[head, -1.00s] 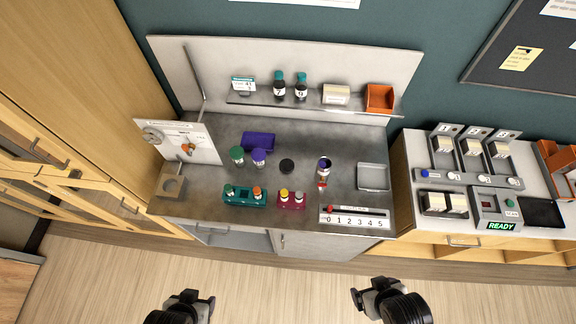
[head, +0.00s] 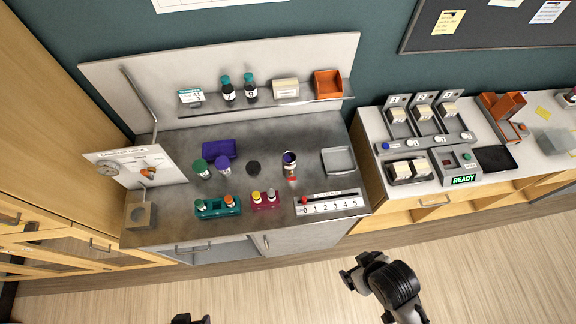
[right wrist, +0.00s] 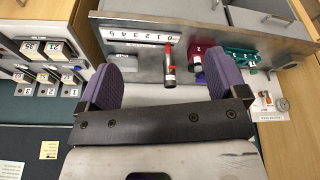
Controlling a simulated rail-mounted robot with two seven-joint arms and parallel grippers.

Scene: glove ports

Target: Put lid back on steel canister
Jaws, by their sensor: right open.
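The steel canister (head: 289,161) stands upright on the grey bench, with a dark purple ring at its top and a red part at its front. A black round disc (head: 253,168), which looks like the lid, lies flat on the bench to its left. My right gripper (head: 357,272) is open and empty, in front of the bench and well short of the canister. In the right wrist view the purple pads of my right gripper (right wrist: 152,70) are spread, with what looks like the canister (right wrist: 169,76) beyond. My left gripper (head: 190,319) barely shows at the bottom edge.
A numbered scale (head: 330,204) and a maroon rack (head: 265,201) stand at the bench front. A teal rack (head: 217,208), green and purple capped bottles (head: 222,166) stand left. A grey tray (head: 338,161) lies right of the canister. A shelf (head: 265,104) holds bottles behind.

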